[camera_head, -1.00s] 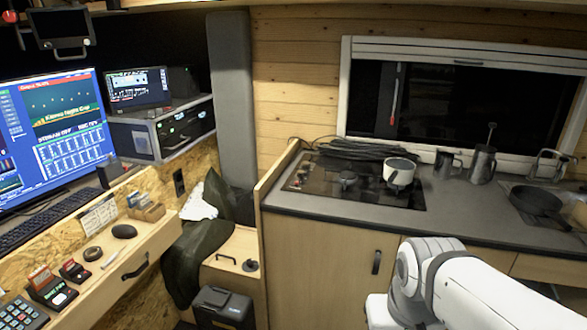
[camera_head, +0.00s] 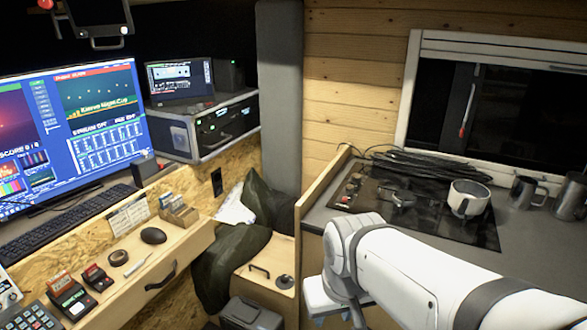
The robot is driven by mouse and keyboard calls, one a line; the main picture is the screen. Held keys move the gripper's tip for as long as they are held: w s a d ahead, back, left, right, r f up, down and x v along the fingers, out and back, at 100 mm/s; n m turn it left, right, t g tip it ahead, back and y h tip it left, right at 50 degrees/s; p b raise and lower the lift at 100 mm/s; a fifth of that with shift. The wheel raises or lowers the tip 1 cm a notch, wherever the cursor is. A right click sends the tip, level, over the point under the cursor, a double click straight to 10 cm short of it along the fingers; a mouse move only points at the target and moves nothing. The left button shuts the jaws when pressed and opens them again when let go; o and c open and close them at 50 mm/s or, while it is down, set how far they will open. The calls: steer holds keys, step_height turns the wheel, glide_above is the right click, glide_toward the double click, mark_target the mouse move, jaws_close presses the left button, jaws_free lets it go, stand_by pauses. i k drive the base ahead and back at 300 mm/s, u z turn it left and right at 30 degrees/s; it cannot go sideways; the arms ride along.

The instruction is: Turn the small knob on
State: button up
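The black hob (camera_head: 430,214) is set in the grey counter at the right. A few small control knobs (camera_head: 348,190) with red marks sit at its left end; they are too small to tell which way they are turned, or which is the small knob. My white arm (camera_head: 400,262) reaches in from the lower right, in front of the counter and left of the hob's near edge. It hides part of the counter front. My gripper's fingers do not show.
A white pot (camera_head: 468,198) stands on the hob, with metal mugs (camera_head: 524,191) to its right. Black cables (camera_head: 425,165) lie behind. A wooden partition (camera_head: 322,200) rises left of the hob. The desk at left holds a monitor (camera_head: 75,130), keyboard (camera_head: 75,215) and small devices.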

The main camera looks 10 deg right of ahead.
mark_target(350, 188)
steer(key=z, duration=0.15)
steer(key=i, duration=0.85)
steer(key=z, duration=0.5)
